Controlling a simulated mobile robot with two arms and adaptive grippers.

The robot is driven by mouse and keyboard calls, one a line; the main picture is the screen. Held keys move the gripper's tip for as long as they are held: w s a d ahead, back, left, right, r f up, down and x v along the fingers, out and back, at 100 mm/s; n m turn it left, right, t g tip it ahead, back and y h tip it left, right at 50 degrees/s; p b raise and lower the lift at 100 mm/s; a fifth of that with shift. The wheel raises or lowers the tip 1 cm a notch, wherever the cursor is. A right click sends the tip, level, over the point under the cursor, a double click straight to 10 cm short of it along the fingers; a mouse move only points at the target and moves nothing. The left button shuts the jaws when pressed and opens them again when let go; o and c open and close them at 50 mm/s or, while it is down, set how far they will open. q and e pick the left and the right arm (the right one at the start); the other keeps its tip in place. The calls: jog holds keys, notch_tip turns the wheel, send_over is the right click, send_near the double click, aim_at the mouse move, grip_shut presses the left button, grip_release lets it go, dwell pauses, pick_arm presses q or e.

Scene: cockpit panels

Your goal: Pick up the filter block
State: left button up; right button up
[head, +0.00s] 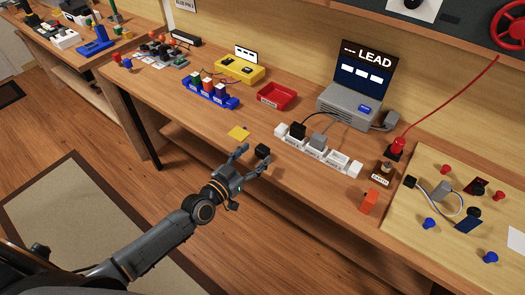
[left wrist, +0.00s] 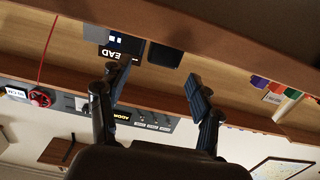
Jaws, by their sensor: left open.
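A small black cube (head: 262,150), which looks like the filter block, sits near the front edge of the wooden bench. I see no label on it. My left gripper (head: 253,158) is open, its two fingers spread at the near side of the cube. In the left wrist view, a dark block (left wrist: 165,55) shows ahead of the open fingers (left wrist: 155,78), in the gap between them. No contact with the block is visible. My right gripper is not in view.
A yellow note (head: 239,133) lies left of the cube. A white rack (head: 338,164) with black and grey blocks stands to the right, below the LEAD laptop (head: 355,85). A red tray (head: 277,96) and blue rack (head: 207,98) sit farther back. Bench around the cube is clear.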

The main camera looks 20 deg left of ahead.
aim_at(259, 151)
pick_arm(q)
jog(key=x, duration=0.4)
jog(key=shift+w+f, duration=0.25)
jog(key=shift+w, duration=0.1)
jog(key=shift+s, duration=0.1)
jog(key=c, duration=1.3)
